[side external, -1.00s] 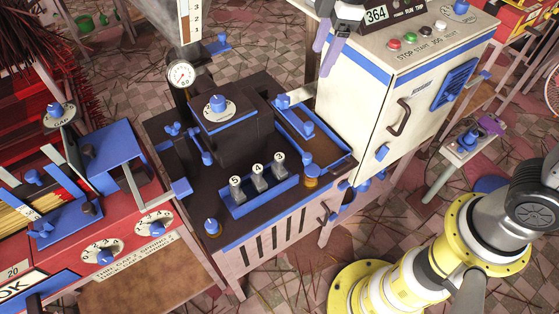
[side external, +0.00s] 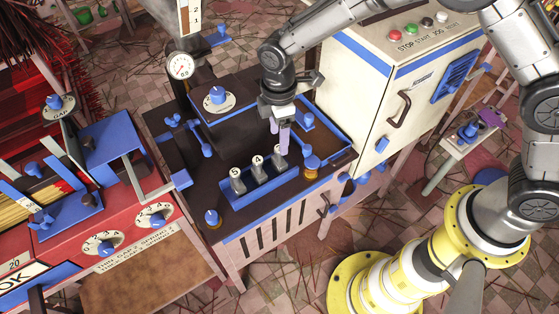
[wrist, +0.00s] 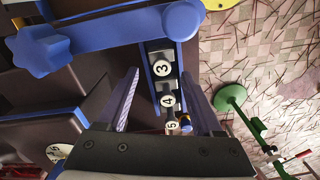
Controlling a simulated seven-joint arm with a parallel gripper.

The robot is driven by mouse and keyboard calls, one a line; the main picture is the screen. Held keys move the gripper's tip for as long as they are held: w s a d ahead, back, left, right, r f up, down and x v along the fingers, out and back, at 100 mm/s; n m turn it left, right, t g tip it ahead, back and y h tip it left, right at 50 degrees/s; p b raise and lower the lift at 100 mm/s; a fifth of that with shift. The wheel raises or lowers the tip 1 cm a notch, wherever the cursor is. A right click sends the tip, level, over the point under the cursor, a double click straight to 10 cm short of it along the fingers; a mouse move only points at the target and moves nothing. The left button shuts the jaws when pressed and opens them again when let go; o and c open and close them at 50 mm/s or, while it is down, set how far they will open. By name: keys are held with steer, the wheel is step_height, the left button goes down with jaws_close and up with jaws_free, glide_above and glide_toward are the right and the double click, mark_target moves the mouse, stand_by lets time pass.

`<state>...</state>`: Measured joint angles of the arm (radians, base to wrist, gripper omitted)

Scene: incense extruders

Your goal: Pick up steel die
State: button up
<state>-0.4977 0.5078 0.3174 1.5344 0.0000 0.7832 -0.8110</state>
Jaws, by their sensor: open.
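Steel dies stand in a blue rack (side external: 262,190) on the dark machine top, with number labels on top. Die 5 (side external: 236,177) and die 4 (side external: 258,168) show in the side view. Die 3 (side external: 281,162), at the rack's right end, is partly hidden by my gripper. My gripper (side external: 279,146) points down just above die 3, its purple fingers open and empty. In the wrist view, die 3 (wrist: 162,72), die 4 (wrist: 168,101) and die 5 (wrist: 171,125) line up between the fingers (wrist: 160,82). I cannot tell whether the fingertips reach beside die 3.
A blue bar with a star knob (wrist: 42,52) crosses close to the rack's die 3 end. A round dial block (side external: 217,97) stands behind the rack. A white control cabinet (side external: 365,95) rises at right.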

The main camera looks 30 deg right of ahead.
mark_target(279, 160)
steer(key=shift+s+f, duration=0.15)
steer(key=shift+f, duration=2.75)
jaws_close()
steer(key=shift+r, duration=0.15)
